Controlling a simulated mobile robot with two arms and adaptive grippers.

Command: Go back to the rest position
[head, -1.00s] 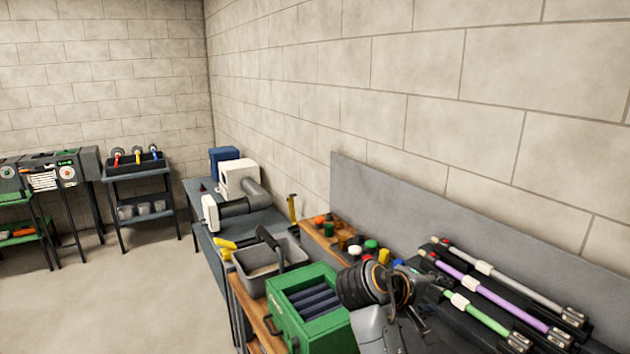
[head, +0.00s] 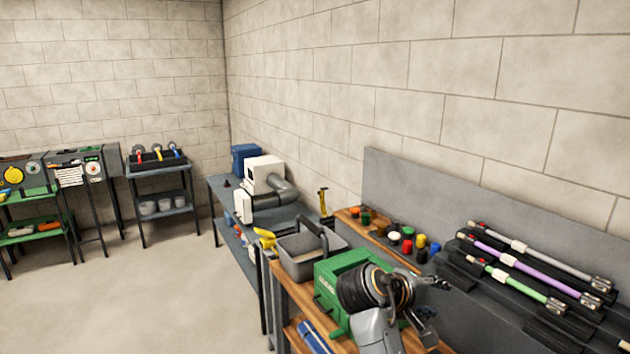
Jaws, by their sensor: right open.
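My right gripper (head: 432,306) shows at the lower middle right, over the right part of the wooden bench (head: 297,292). Its fingers are apart and nothing is seen between them. My right arm hides part of a green box (head: 330,280) on the bench. The duct rods lie on a dark rack to the right of the gripper, apart from it: a grey one (head: 545,258), a purple one (head: 520,264) and a green one (head: 518,287). My left gripper is not in view.
A grey bin (head: 300,263) with a dark handle stands behind the green box. Coloured caps (head: 408,240) sit near the grey back panel (head: 420,190). A table with a white machine (head: 264,172) stands farther back. The floor (head: 130,300) at left is clear.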

